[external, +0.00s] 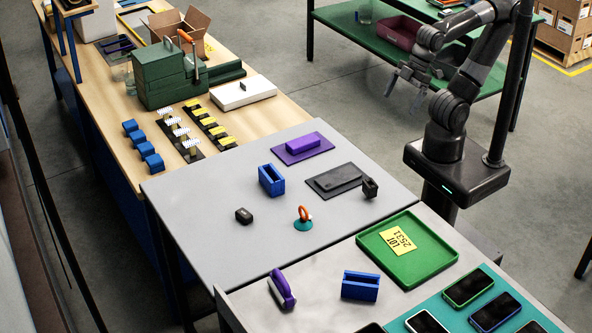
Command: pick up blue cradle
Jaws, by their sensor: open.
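A second, similar blue holder (360,286) stands on the nearer grey surface; I cannot tell from looks alone which is the named one. My gripper (401,92) is open and empty, raised at the upper right, well away from both blue holders and beyond the grey table's far right edge. Nothing covers either holder.
Around the first blue holder are a purple block on a purple plate (318,152), a dark plate (325,184), small black blocks (243,215) and an orange ring on a teal base (303,225). A green tray (375,242) and purple handle (281,288) are nearer. The table's left part is clear.

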